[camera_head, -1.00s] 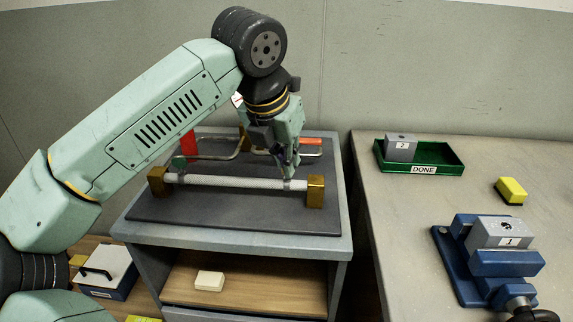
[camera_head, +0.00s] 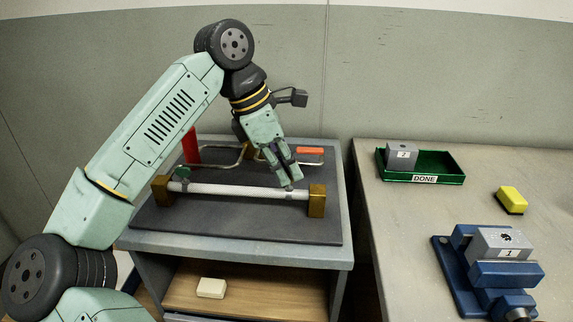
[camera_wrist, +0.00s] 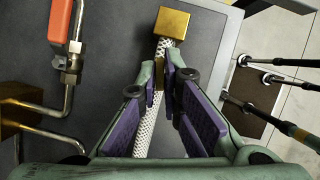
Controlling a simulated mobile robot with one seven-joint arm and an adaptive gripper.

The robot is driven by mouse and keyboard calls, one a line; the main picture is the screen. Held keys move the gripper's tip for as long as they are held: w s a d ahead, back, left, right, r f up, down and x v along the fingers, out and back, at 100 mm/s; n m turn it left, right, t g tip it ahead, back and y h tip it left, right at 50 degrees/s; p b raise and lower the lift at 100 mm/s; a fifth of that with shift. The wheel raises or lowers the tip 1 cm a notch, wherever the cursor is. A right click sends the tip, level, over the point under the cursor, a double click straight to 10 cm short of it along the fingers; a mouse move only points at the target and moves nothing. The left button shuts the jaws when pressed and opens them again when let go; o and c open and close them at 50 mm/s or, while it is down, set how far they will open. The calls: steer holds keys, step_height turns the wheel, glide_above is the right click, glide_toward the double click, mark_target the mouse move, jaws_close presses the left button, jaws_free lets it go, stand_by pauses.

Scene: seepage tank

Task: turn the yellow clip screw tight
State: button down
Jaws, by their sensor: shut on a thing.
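A white braided hose (camera_head: 240,190) runs between two brass blocks on the dark mat; it also shows in the wrist view (camera_wrist: 146,128). My gripper (camera_head: 289,186) is at the hose's right end, just short of the right brass block (camera_head: 317,200). In the wrist view its fingertips (camera_wrist: 165,78) are close together over a clip band (camera_wrist: 161,52) around the hose. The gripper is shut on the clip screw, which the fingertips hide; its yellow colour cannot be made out. A green-headed clip (camera_head: 181,173) sits at the hose's left end.
Bent metal pipes behind the hose carry a red lever (camera_head: 190,145) and an orange handle (camera_head: 309,150). On the right bench are a green DONE tray (camera_head: 440,165), a yellow block (camera_head: 511,199) and a blue vise (camera_head: 505,270) holding grey block 1.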

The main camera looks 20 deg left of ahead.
steer(key=shift+w+m+g+p, duration=0.1)
steer(key=shift+m+g+p, duration=0.35)
steer(key=shift+m, duration=0.85)
steer(key=c, duration=1.8)
jaws_free()
steer(key=shift+o, duration=0.2)
steer(key=v, duration=1.2)
steer(key=shift+w+a, duration=0.15)
steer(key=shift+a, duration=0.05)
